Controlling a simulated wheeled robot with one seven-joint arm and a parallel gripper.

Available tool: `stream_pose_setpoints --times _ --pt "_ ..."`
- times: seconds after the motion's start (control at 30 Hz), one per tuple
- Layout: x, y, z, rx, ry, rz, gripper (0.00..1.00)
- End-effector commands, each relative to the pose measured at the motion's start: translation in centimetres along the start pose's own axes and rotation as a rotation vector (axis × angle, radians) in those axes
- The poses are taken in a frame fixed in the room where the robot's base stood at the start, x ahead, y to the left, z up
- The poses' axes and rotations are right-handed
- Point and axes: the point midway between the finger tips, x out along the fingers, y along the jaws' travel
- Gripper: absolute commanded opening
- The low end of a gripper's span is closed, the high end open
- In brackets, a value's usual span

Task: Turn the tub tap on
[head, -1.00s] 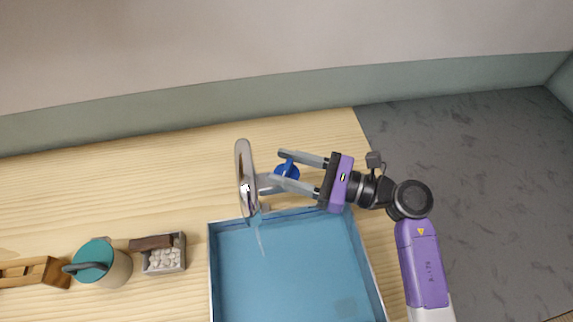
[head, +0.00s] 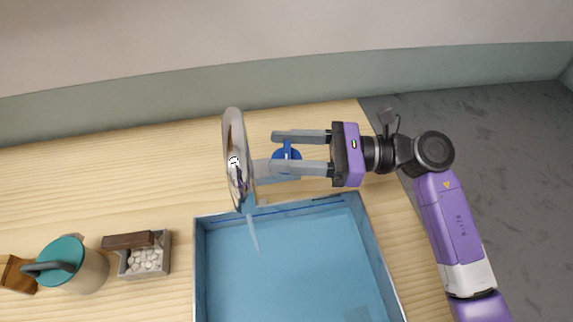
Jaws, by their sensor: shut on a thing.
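The tap has a tall curved metal spout (head: 236,150) at the far edge of the blue tub (head: 285,212). A thin pale streak, which looks like water, runs down from the spout into the tub. The tap's blue handle (head: 287,150) stands just right of the spout. My gripper (head: 274,152) reaches in from the right with one finger on the far side and one on the near side of the handle, shut on it. The near finger partly covers the handle's base.
Left of the tub stand a box of white pebbles (head: 145,260), a beige pot with a teal lid (head: 75,265) and a wooden object (head: 15,275). The wooden tabletop (head: 110,180) is clear behind them. Grey floor lies beyond its right edge.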

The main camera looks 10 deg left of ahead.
Motion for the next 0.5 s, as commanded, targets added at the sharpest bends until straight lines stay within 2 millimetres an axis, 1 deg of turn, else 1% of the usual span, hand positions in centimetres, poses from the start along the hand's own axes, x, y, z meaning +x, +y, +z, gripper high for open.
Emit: stream_pose_setpoints --times 0.03,0.3,0.5 --pt "0.02 -0.06 -0.95 -0.005 0.003 0.028 0.07" --pt "0.03 -0.03 -0.69 -0.003 0.001 0.147 0.07" --pt "0.03 0.00 -0.40 -0.001 0.000 0.205 0.07"
